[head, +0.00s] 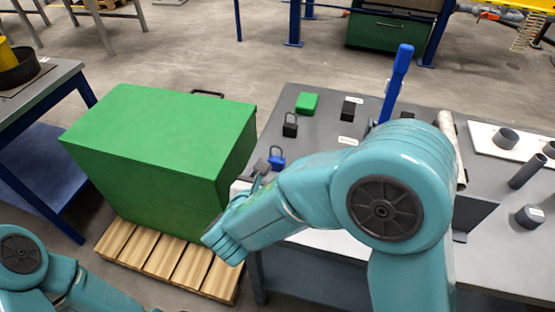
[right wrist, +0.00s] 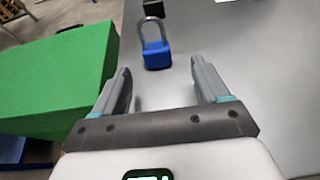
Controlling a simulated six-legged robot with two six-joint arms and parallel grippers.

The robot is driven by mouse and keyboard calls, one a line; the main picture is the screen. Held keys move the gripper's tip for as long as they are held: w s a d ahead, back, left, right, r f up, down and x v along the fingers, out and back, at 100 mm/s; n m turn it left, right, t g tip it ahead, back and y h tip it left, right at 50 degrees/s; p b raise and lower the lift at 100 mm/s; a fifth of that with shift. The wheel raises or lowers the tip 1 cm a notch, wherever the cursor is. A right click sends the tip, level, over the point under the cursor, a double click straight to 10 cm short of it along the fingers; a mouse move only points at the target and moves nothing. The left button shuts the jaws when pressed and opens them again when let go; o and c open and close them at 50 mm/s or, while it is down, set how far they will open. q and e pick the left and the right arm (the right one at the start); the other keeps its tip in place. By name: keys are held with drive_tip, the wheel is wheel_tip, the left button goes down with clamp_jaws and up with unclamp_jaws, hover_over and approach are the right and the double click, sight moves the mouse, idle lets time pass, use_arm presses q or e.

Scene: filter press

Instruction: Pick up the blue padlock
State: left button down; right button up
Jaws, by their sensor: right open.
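The blue padlock (head: 276,160) with a grey shackle stands on the grey table near its left edge. In the right wrist view the blue padlock (right wrist: 157,55) is ahead of the fingertips, roughly between their lines and apart from them. My right gripper (right wrist: 163,78) is open and empty. In the head view my right gripper (head: 262,172) is partly hidden by its own arm and is close to the padlock. My left arm shows at the lower left, but its gripper is out of the picture.
A black padlock (head: 290,126), a green block (head: 307,103) and a black block (head: 351,108) lie farther back on the table (head: 325,125). A large green box (head: 160,150) on a wooden pallet (head: 185,262) stands left of the table. A blue lever (head: 396,85) rises at the back.

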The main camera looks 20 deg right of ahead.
sight(275, 164)
drive_tip(key=x, duration=0.9)
drive_tip(key=shift+w+a+f+p, duration=0.1)
drive_tip(key=shift+w+p, duration=0.2)
drive_tip(key=shift+s+a, duration=0.1)
drive_tip(key=c, duration=1.1)
